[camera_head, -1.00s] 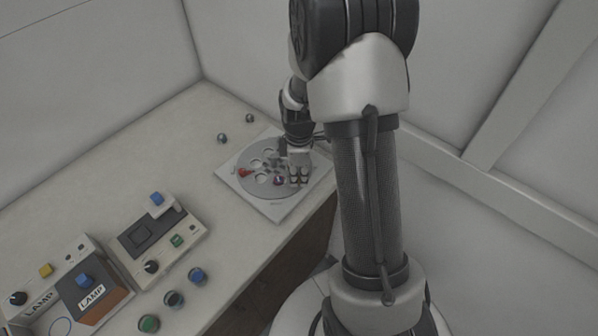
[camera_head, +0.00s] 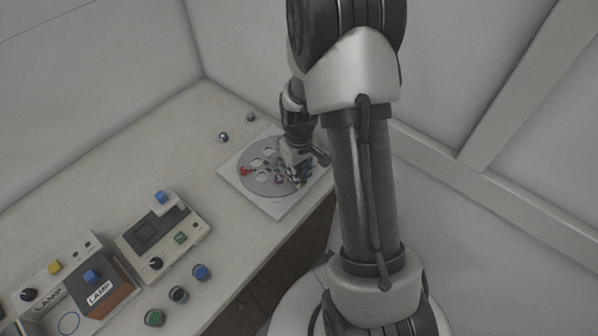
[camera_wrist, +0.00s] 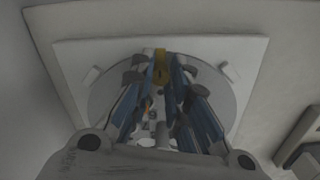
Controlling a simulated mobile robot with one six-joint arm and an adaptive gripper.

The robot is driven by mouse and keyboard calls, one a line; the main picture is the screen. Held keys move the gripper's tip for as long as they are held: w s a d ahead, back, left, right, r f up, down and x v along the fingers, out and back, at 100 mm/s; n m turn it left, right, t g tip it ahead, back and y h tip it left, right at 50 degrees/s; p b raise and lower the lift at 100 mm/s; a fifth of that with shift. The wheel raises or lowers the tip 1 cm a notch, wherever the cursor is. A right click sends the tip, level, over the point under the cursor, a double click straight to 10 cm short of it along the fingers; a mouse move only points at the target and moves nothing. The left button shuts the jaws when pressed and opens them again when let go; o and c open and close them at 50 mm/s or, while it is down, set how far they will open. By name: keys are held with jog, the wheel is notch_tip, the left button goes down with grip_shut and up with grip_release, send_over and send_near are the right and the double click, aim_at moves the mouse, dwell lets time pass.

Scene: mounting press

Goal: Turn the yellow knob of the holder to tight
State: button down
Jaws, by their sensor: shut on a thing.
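The holder is a grey disc (camera_head: 259,184) with round openings, on a white square plate (camera_head: 232,184). In the wrist view the disc (camera_wrist: 105,97) and plate (camera_wrist: 75,62) lie beneath my fingers. The yellow knob (camera_wrist: 160,64) shows between my fingertips at the top middle of that view. My gripper (camera_head: 298,178) is low over the disc's right side; in the wrist view (camera_wrist: 160,78) its blue-sided fingers are shut on the yellow knob. The knob is hidden by the fingers in the head view. I cannot read any tight mark.
A red part (camera_head: 246,171) and a purple part (camera_head: 280,178) sit on the disc near my gripper. Two small balls (camera_head: 223,137) lie behind the plate. Control boxes (camera_head: 162,232) and several round buttons (camera_head: 201,272) are at the left front. The counter's front edge is close to the plate.

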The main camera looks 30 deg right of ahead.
jog(key=m, duration=0.4)
jog(key=shift+m+p, duration=0.3)
jog(key=shift+p, duration=0.05)
jog(key=m, duration=0.4)
jog(key=shift+m+p, duration=0.3)
jog(key=m, duration=0.4)
jog(key=shift+a+m, duration=0.1)
jog(key=shift+m, duration=0.2)
jog(key=m, duration=0.4)
jog(key=shift+p, duration=0.4)
jog(key=m, duration=0.4)
jog(key=shift+w, duration=0.1)
jog(key=m, duration=0.4)
jog(key=shift+m, duration=0.3)
jog(key=m, duration=0.4)
jog(key=shift+m+p, duration=0.3)
jog(key=shift+p, duration=0.05)
jog(key=shift+m, duration=2)
